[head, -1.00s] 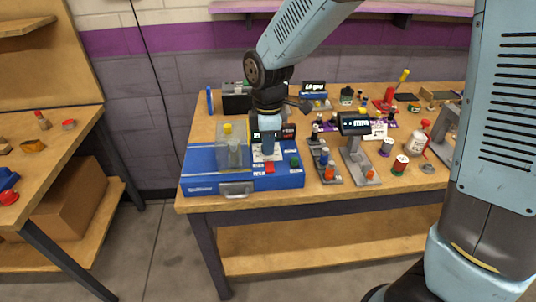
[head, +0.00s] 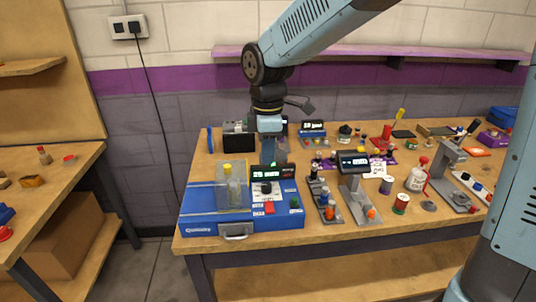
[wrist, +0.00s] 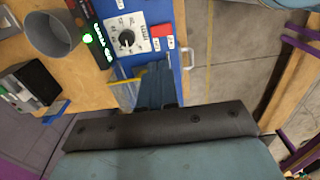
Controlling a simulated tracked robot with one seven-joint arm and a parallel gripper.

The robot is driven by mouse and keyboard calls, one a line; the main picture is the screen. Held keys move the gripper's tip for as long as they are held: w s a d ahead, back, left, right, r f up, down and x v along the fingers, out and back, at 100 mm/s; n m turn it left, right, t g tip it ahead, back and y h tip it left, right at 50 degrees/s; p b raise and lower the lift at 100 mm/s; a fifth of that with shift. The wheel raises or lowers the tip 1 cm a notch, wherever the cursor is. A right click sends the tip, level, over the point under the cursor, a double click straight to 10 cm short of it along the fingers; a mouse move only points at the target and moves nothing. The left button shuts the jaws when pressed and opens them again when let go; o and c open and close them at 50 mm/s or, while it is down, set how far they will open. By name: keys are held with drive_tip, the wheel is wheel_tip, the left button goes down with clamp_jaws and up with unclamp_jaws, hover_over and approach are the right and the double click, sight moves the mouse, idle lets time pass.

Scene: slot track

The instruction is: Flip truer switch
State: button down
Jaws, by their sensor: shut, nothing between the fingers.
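The blue machine (head: 205,217) sits at the table's front left corner. Its sloped panel carries a white plate with a black knob (head: 266,188), a red rocker (head: 269,208) and a green button (head: 294,202). Its display (head: 266,174) glows green. The knob (wrist: 127,38) and the red rocker (wrist: 162,30) also show in the wrist view. I cannot tell which control is the truer switch. My gripper (head: 269,156) is shut and empty, pointing down above and behind the panel, apart from the controls. In the wrist view its fingers (wrist: 155,88) cover part of the machine.
A clear guard with a yellow cap (head: 228,184) stands on the machine's left. A black box (head: 238,141) stands behind. To the right are a grey stand with a display (head: 354,160), small switch stands and a white bottle (head: 416,176). The floor in front is free.

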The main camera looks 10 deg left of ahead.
drive_tip(key=s+d+r+m+t, duration=0.1)
drive_tip(key=s+d+r+m, duration=0.15)
drive_tip(key=d+m, duration=0.4)
drive_tip(key=s+d+r+m+t, duration=0.1)
drive_tip(key=d+r+m+t, duration=0.2)
drive_tip(key=d, duration=0.7)
drive_tip(key=s+d+r+m, duration=0.2)
drive_tip(key=d+r+m, duration=0.25)
drive_tip(key=d, duration=0.35)
drive_tip(key=s+d+m+t, duration=0.1)
drive_tip(key=s+d+m, duration=0.5)
drive_tip(key=shift+s+d+f+m+t, duration=0.15)
drive_tip(key=shift+s+f+m+t, duration=0.15)
drive_tip(key=shift+s+f+m, duration=0.1)
